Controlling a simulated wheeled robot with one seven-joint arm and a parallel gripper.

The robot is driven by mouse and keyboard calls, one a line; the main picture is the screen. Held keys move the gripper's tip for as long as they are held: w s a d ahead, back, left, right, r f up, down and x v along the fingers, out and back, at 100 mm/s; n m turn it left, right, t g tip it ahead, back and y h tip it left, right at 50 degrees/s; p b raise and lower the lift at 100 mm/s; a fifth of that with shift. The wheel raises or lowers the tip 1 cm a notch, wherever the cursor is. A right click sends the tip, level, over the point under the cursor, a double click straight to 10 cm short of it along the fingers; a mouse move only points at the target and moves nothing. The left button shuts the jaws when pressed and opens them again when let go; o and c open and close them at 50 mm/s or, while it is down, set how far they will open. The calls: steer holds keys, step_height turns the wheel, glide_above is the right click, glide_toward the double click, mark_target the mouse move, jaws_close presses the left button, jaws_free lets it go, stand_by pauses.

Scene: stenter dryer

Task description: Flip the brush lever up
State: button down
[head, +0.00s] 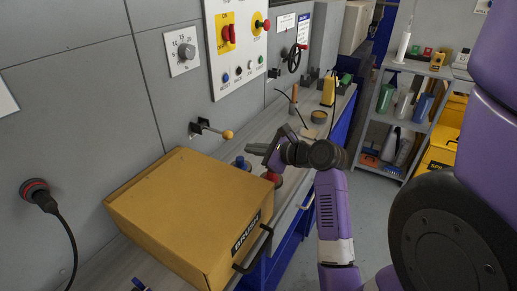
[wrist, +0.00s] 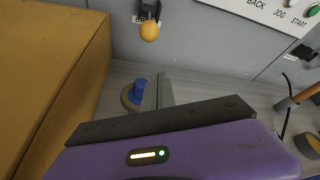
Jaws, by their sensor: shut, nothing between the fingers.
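The brush lever is a short metal arm with an orange ball knob (head: 228,134) on a small dark bracket (head: 196,128) on the grey wall. It sticks out from the wall, and its exact tilt is hard to tell. In the wrist view the knob (wrist: 149,31) is at the top, in front of a partly hidden label. My gripper (head: 258,150) is shut and empty. It is to the right of the knob and lower in the head view, apart from it. In the wrist view the fingers (wrist: 160,91) show below the knob.
A large yellow box (head: 176,208) stands on the bench left of my gripper. A blue-topped item (wrist: 139,86) and a red knob (head: 271,177) are close to the gripper. A control panel (head: 237,50) is above. A wooden-handled tool (head: 293,98) stands farther along the bench.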

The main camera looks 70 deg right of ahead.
mark_target(218, 132)
steer(key=x, duration=0.5)
steer(key=shift+w+d+f, duration=0.1)
steer(key=shift+w+a+r+p, duration=0.1)
steer(key=shift+a+r+p, duration=0.15)
steer(key=shift+r, duration=0.35)
steer(key=shift+w+a+r+p, duration=0.15)
steer(key=shift+a+r, duration=0.1)
steer(key=shift+r, duration=0.35)
steer(key=shift+a+r, duration=0.35)
steer(key=shift+r, duration=0.3)
